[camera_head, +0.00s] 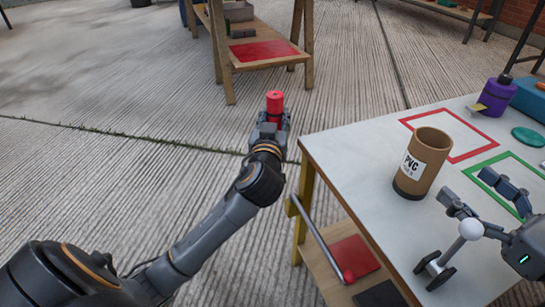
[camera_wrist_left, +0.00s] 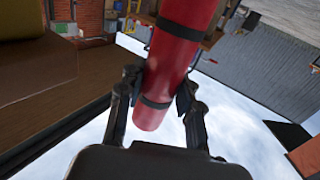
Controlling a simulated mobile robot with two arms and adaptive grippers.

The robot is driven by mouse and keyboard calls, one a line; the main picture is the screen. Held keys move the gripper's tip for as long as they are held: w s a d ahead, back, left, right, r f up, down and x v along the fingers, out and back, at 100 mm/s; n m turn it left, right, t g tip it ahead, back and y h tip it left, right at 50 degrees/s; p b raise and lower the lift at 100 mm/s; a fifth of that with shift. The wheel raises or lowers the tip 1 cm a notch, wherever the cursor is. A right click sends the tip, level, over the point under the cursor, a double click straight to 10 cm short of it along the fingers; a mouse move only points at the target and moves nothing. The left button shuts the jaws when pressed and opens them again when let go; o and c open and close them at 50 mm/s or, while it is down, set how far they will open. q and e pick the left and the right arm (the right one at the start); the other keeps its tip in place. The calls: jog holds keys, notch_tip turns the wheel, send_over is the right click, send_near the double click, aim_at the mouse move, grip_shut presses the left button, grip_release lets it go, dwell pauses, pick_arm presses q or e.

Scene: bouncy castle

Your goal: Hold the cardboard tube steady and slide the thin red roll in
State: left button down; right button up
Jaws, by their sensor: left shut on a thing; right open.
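The thin red roll (camera_head: 274,104) is in my left gripper (camera_head: 270,128), which is shut on it beyond the table's left edge. In the left wrist view the red roll (camera_wrist_left: 178,60) has dark bands and sits between the two fingers of the left gripper (camera_wrist_left: 158,95). The brown cardboard tube (camera_head: 424,160), labelled PVC, stands upright on the table with its open end up. My right gripper (camera_head: 478,200) is open and empty, to the right of the tube and apart from it.
The white table (camera_head: 350,150) carries a red square outline (camera_head: 462,157), a green square outline (camera_head: 478,168), a purple bottle (camera_head: 495,95), a blue box (camera_head: 530,100) and a teal disc (camera_head: 528,137). A wooden bench (camera_head: 228,65) stands behind.

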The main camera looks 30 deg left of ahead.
aim_at(441, 163)
pick_arm(q)
jog(key=w+a+r, duration=0.2)
jog(key=w+r, duration=0.3)
jog(key=r, duration=0.4)
jog(key=w+d+r+m+t+h, duration=0.1)
jog(key=w+d+r+m+h, duration=0.1)
jog(key=d+r+h, duration=0.3)
jog(key=w+d+r+m+t+h, duration=0.1)
jog(key=w+d+r+m+h, duration=0.15)
jog(key=d, duration=0.45)
pick_arm(e)
jog(key=shift+w+a, duration=0.1)
jog(key=shift+a, duration=0.05)
jog(key=shift+x, duration=3.55)
pick_arm(q)
jog(key=s+d+r+m+g+h, duration=0.4)
jog(key=s+d+r+m+h, duration=0.1)
jog(key=d, duration=0.6)
jog(key=s+d+r+m+g+h, duration=0.4)
jog(key=s+d+r+m+h, duration=0.2)
jog(key=s+d+r+h, duration=0.2)
jog(key=d+r+h, duration=0.1)
jog(key=d+h, duration=0.1)
jog(key=d, duration=0.1)
jog(key=shift+s+d+r, duration=0.3)
jog(key=shift+r, duration=0.05)
jog(key=shift+m, duration=0.25)
